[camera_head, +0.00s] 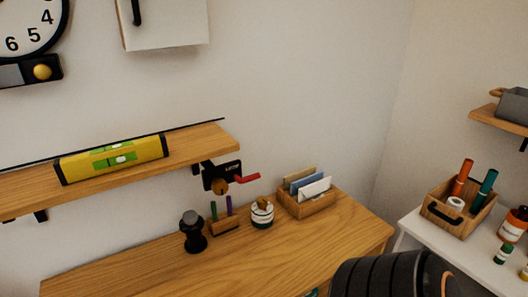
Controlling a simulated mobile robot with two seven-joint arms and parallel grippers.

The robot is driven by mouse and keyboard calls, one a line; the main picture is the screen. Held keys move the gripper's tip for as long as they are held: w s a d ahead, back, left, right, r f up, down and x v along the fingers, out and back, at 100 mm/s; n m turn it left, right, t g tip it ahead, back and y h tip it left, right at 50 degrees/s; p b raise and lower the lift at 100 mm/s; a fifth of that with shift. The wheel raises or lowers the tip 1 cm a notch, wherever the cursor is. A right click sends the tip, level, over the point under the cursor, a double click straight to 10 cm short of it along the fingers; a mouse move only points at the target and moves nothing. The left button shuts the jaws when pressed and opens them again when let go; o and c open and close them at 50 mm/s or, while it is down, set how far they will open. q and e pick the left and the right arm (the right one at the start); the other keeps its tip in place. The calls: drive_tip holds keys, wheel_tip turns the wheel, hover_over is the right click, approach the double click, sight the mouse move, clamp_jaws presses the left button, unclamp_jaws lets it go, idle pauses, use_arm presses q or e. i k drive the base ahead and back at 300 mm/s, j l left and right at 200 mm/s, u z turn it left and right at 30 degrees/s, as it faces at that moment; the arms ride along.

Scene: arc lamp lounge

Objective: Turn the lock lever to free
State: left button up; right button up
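The lock (221,175) is a small black plate with faint pale lettering, mounted on the wall just under the right end of the wooden shelf. A red lever (247,178) sticks out from it to the right, close to horizontal and tilted slightly up at its tip. A round brass-coloured part (221,188) sits at the lower edge of the plate. The lettering is too small to read fully. Neither of my grippers shows in the head view, and nothing touches the lever.
Below the lock, a wooden desk (150,275) holds a black knobbed object (193,232), a pen block (224,225), a white jar (262,214) and a card box (307,200). A yellow level (112,158) lies on the shelf (205,143). A black ribbed body covers the bottom right.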

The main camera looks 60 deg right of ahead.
sight(240, 180)
drive_tip(key=z, duration=1.75)
drive_tip(key=l, duration=0.65)
drive_tip(key=k+z, duration=0.05)
